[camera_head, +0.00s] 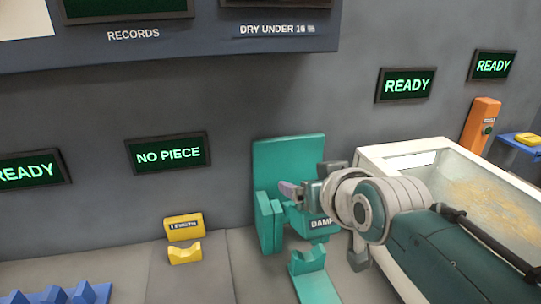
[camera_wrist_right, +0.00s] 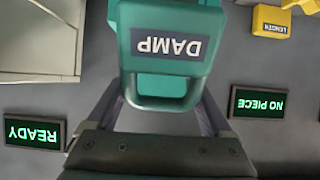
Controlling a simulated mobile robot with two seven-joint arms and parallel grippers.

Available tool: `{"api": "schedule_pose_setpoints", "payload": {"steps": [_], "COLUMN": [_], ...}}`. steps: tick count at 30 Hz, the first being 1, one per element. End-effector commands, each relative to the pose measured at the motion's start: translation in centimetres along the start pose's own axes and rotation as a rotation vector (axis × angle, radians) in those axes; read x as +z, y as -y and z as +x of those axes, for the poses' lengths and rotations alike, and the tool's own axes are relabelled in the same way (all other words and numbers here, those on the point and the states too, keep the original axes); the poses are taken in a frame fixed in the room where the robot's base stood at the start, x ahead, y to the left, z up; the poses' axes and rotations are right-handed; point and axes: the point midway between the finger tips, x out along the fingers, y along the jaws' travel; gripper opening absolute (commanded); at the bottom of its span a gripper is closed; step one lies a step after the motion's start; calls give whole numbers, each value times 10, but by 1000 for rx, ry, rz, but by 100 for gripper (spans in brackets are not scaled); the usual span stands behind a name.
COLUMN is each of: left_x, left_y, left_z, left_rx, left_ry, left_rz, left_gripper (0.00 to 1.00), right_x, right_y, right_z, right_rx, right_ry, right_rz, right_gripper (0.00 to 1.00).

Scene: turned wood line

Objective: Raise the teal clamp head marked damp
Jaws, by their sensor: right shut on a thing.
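The teal clamp head marked DAMP (camera_head: 322,223) is part of a teal stand with a tall back plate (camera_head: 290,155) against the grey wall. In the right wrist view the clamp head (camera_wrist_right: 168,35) fills the upper middle, its label upside down, with a teal handle loop (camera_wrist_right: 160,88) below it. My right gripper (camera_wrist_right: 165,105) has its two fingers on either side of this handle and is shut on it. In the head view my right gripper (camera_head: 305,190) reaches in from the right and partly hides the clamp. My left gripper is not in view.
A yellow block marked LENGTH (camera_head: 184,227) and a yellow V-rest (camera_head: 185,253) stand to the left. A teal lower rest (camera_head: 308,262) is below the clamp. A white-rimmed bin (camera_head: 400,147) lies right, under my arm. Screens read NO PIECE (camera_head: 168,153) and READY (camera_head: 406,85).

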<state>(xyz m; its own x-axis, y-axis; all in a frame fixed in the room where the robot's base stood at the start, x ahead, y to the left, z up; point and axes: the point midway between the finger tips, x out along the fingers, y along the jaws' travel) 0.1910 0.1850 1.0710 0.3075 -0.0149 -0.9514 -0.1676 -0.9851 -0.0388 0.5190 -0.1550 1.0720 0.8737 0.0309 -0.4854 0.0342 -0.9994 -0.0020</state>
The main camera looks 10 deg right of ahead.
Motion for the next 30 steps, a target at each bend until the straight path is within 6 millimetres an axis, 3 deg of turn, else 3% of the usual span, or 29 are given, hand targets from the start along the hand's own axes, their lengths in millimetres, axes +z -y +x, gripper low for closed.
{"api": "schedule_pose_setpoints", "payload": {"steps": [22,23,26,30], "left_x": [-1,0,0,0], "left_y": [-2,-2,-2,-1], "left_z": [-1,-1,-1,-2], "left_rx": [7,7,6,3], "left_ry": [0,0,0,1], "left_rz": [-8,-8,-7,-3], "left_gripper": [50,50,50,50], "right_x": [-8,-8,-8,-8], "right_y": [-3,-3,-2,-2], "right_z": [7,7,7,7], "right_rx": [5,5,4,3], "right_ry": [-11,-11,-11,-11], "right_rz": [-3,-3,-3,-2], "right_gripper": [0,87,98,98]}}
